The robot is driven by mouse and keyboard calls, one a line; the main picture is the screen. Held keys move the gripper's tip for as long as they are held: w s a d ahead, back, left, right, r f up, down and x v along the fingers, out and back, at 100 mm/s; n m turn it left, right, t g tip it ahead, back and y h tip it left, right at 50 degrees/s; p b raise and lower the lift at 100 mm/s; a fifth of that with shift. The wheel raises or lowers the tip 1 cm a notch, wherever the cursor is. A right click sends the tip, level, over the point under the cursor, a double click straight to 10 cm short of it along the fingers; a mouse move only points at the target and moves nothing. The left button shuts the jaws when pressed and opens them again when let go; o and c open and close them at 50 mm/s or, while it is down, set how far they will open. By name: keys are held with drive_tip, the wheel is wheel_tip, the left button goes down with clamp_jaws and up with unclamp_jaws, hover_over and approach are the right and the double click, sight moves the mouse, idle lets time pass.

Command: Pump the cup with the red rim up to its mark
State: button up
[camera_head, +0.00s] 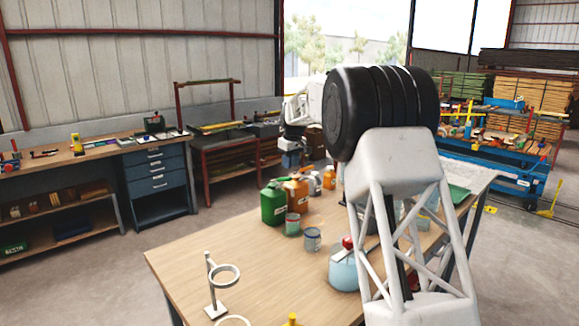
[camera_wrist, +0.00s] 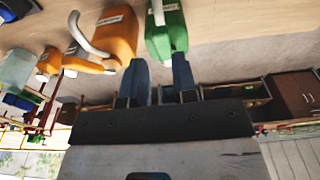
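Two small cups stand on the wooden table in the head view. The greenish cup (camera_head: 292,227) has a rim that looks reddish, though it is too small to be sure. The grey-blue cup (camera_head: 312,241) stands just in front and to the right. A pale blue vessel with a red top (camera_head: 343,273) stands nearer, partly hidden by my arm. My gripper (camera_head: 290,160) is raised beyond the cups, near the table's far end. In the wrist view its two blue fingers (camera_wrist: 160,80) are apart with nothing between them. No mark is readable on either cup.
A green jug (camera_head: 273,205) and an orange jug (camera_head: 297,192) stand close behind the cups; both show in the wrist view, green (camera_wrist: 168,32) and orange (camera_wrist: 118,38). A ring stand (camera_head: 214,305) is at the table's near left. The table (camera_head: 190,258) is bare between.

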drive_tip(key=w+r, duration=0.1)
drive_tip(key=r, duration=0.2)
drive_tip(key=a+r, duration=0.1)
drive_tip(key=r, duration=0.2)
drive_tip(key=w+a+r, duration=0.1)
drive_tip(key=r, duration=0.3)
drive_tip(key=shift+w+a, duration=0.15)
drive_tip(key=shift+w, duration=0.15)
clamp_jaws()
drive_tip(key=shift+f, duration=0.1)
drive_tip(key=shift+f, duration=0.15)
hover_over(282, 179)
drive_tip(key=w, duration=0.1)
drive_tip(key=f, duration=1.1)
drive_tip(key=shift+w+d+f, duration=0.1)
drive_tip(key=shift+w+d, duration=0.05)
drive_tip(key=shift+d, duration=0.25)
drive_tip(key=shift+s+d+f, duration=0.15)
drive_tip(key=shift+f, duration=0.4)
drive_tip(key=shift+s+d+f, duration=0.15)
drive_tip(key=shift+f, duration=0.4)
drive_tip(key=shift+s, duration=0.1)
